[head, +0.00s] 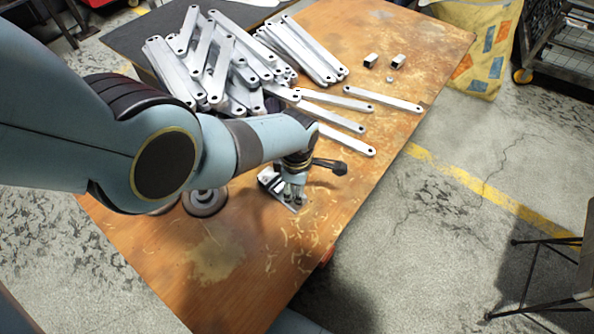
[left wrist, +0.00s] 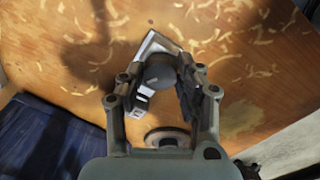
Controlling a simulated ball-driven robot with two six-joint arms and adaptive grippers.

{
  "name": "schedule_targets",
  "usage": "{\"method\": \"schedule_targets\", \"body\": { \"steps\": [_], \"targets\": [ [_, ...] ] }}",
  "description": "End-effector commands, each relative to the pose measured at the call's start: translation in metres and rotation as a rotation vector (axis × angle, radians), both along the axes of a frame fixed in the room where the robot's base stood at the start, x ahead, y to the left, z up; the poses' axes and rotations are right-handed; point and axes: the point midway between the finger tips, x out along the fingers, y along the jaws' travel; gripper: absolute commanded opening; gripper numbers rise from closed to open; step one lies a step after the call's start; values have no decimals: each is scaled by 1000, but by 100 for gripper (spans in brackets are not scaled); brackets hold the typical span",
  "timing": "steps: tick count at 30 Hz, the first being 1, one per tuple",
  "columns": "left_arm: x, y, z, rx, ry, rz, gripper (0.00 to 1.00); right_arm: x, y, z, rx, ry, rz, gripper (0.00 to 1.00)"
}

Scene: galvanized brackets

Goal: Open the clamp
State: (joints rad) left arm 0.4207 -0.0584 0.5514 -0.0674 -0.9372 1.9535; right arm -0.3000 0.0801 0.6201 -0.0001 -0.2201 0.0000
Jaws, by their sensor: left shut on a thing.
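The clamp (head: 268,179) sits on the wooden table, mostly hidden under my left wrist and fingers in the head view. In the left wrist view its pale metal base (left wrist: 152,46) shows beyond a dark rounded grip (left wrist: 160,70). My left gripper (head: 293,194) points down over the clamp. In the left wrist view, my left gripper (left wrist: 169,82) has its fingers on both sides of the dark grip, shut on it. The rest of the clamp's handle is hidden, so its angle cannot be told. My right gripper is in neither view.
A heap of galvanized bars (head: 215,62) covers the back left of the table (head: 220,285), with several loose bars to its right. Two small metal blocks (head: 371,60) lie farther back. A round grey disc (head: 204,201) lies left of the clamp. The front of the table is clear.

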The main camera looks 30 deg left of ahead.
Motion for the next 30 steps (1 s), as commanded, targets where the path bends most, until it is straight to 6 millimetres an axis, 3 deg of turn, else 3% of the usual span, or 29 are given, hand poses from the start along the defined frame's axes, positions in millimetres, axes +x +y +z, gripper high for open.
{"method": "schedule_targets", "body": {
  "steps": [10,20,21,25,30],
  "targets": [
    [-1,0,-1,1,3,613,2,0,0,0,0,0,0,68],
    [-2,0,-1,1,3,699,2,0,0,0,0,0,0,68],
    [-2,0,-1,1,3,699,38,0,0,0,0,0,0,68],
    [-1,0,-1,0,2,698,54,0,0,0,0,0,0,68],
    [-1,0,0,0,2,697,54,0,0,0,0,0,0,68]
  ]
}}
